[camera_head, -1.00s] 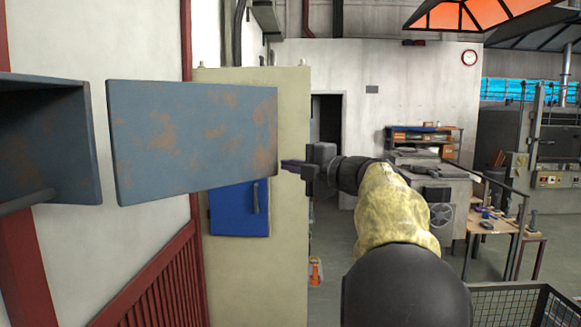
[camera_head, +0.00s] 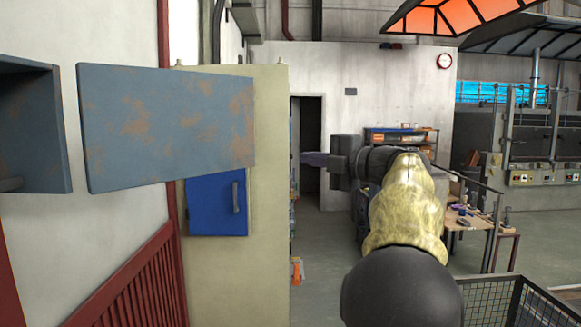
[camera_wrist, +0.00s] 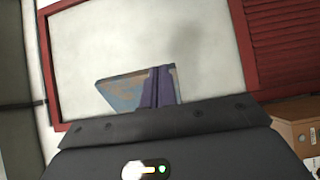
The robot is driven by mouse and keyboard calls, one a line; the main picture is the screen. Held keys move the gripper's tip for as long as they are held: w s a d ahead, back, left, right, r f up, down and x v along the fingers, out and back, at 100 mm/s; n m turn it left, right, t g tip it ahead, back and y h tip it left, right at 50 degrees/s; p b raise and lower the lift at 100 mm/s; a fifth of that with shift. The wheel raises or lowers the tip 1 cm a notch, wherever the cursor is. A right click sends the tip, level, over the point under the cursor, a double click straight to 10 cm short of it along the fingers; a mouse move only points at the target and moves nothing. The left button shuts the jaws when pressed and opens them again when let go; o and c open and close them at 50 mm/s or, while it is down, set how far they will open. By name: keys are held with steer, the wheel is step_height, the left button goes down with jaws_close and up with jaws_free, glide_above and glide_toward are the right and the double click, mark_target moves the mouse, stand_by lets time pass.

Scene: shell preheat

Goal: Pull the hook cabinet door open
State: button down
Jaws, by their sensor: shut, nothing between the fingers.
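The hook cabinet (camera_head: 45,160) is blue-grey with rust patches, on the white wall at the far left of the head view. Its front shows open and dark inside. Its door (camera_head: 165,130) stands swung wide open, a flat rusty panel reaching right from beside the cabinet. My gripper (camera_head: 314,158) is right of the door's free edge, apart from it, with its slim purple-grey fingers shut and empty. In the wrist view the shut fingers (camera_wrist: 160,88) overlap part of the door (camera_wrist: 122,92), which shows behind them.
A beige locker (camera_head: 268,200) with a blue box (camera_head: 217,205) stands behind the door. Red slatted panelling (camera_head: 130,290) lines the lower left wall. A wire-mesh basket (camera_head: 510,300) is at the lower right. Open floor (camera_head: 325,280) lies in the middle.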

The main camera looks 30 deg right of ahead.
steer(key=s+d, duration=0.2)
steer(key=d, duration=0.1)
steer(key=shift+r, duration=0.15)
stand_by(0.4)
